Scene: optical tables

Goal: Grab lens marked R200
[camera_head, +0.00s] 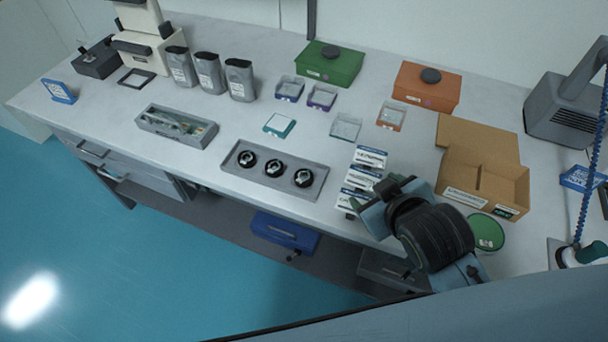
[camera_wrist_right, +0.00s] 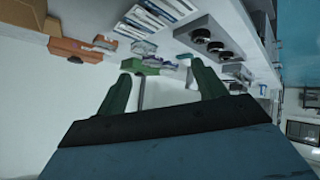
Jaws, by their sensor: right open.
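Several round lenses in black mounts stand in a grey tray (camera_head: 233,166) at the front middle of the table: a left lens (camera_head: 247,159), a middle lens (camera_head: 275,168) and a right lens (camera_head: 303,178). Their markings are too small to read, so I cannot tell which is R200. The lenses also show at the top of the right wrist view (camera_wrist_right: 201,36). My right gripper (camera_head: 358,211) is to the right of the tray, by the white boxes. Its green fingers (camera_wrist_right: 160,90) are apart and empty in the right wrist view. My left gripper is not in view.
White labelled boxes (camera_head: 369,157) stand between tray and right arm. An open cardboard box (camera_head: 484,184) and a green round lid (camera_head: 485,231) lie to the right. Green (camera_head: 330,63) and orange (camera_head: 427,86) boxes stand behind. A grey parts tray (camera_head: 177,127) lies left.

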